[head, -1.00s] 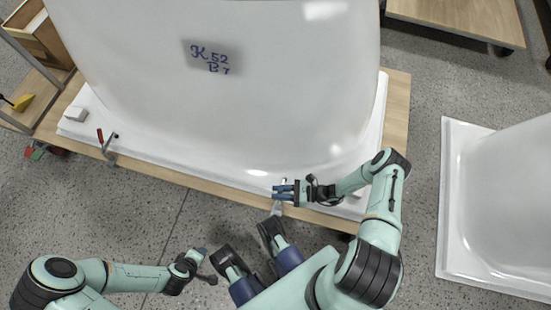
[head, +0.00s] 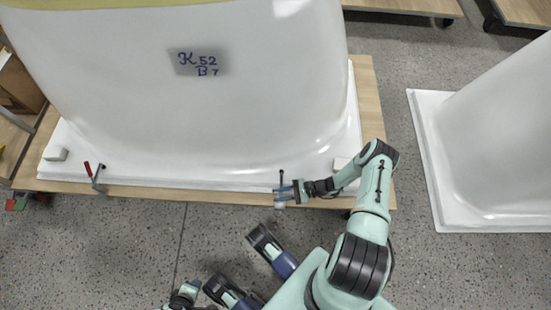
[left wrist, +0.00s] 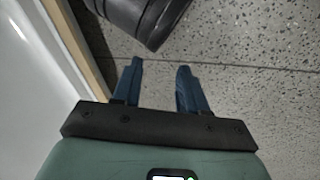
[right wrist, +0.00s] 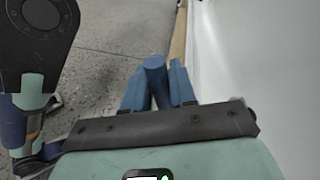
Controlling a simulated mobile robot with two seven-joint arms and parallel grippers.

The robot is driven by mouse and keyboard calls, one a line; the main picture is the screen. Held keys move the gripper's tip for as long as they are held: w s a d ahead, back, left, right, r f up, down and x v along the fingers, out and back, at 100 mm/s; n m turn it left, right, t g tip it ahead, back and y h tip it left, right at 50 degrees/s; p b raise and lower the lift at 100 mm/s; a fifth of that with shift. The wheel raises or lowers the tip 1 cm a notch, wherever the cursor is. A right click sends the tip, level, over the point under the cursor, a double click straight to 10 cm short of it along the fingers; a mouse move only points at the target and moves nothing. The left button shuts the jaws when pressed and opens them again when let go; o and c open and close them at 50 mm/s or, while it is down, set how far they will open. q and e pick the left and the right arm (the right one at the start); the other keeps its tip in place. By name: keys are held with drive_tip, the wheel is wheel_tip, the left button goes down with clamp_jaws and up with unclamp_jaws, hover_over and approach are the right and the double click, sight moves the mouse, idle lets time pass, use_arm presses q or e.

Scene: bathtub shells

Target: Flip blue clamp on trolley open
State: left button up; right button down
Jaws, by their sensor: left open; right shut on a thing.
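The blue clamp sits on the front edge of the trolley (head: 150,195); its dark upright part (head: 281,175) shows in the head view. In the right wrist view its blue round handle (right wrist: 154,76) is between the fingers. My right gripper (head: 284,194) is shut on this handle, and its fingers hide part of the clamp. My left gripper (left wrist: 157,85) is open and empty over the floor, with the trolley edge to the left in its view. In the head view it is low at the bottom edge, partly cut off.
A large white tub shell (head: 200,110) stands on the trolley. A red-handled clamp (head: 94,177) is on the same edge, further left. Another white shell (head: 500,150) is at the right. Grey floor (head: 120,250) is open in front of the trolley.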

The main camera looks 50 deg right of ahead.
drive_tip(key=shift+s+a+n, duration=0.2)
drive_tip(key=shift+s+n, duration=0.1)
use_arm(q)
drive_tip(key=shift+g+h, duration=0.4)
drive_tip(key=shift+g, duration=0.3)
drive_tip(key=shift+s+d+r+p, duration=0.25)
drive_tip(key=shift+s+r+p, duration=0.25)
drive_tip(key=shift+s, duration=0.2)
drive_tip(key=shift+s+d+r+p, duration=0.25)
drive_tip(key=shift+s+r+p, duration=0.1)
drive_tip(key=shift+s+r, duration=0.3)
drive_tip(key=shift+s+d+r+p, duration=0.25)
drive_tip(key=shift+s+r+p, duration=0.2)
drive_tip(key=shift+s, duration=0.35)
use_arm(e)
drive_tip(key=shift+s+a+f+n+t+h, duration=0.2)
drive_tip(key=shift+s+a+f+n+h, duration=0.3)
drive_tip(key=shift+n, duration=0.5)
drive_tip(key=shift+s+a+f+n+t+h, duration=0.25)
drive_tip(key=shift+s+a+f+n, duration=0.3)
drive_tip(key=shift+n, duration=0.45)
drive_tip(key=shift+a+f, duration=0.1)
drive_tip(key=shift+f, duration=0.1)
drive_tip(key=c, duration=1)
unclamp_jaws()
drive_tip(key=shift+w, duration=0.1)
drive_tip(key=shift+r, duration=0.1)
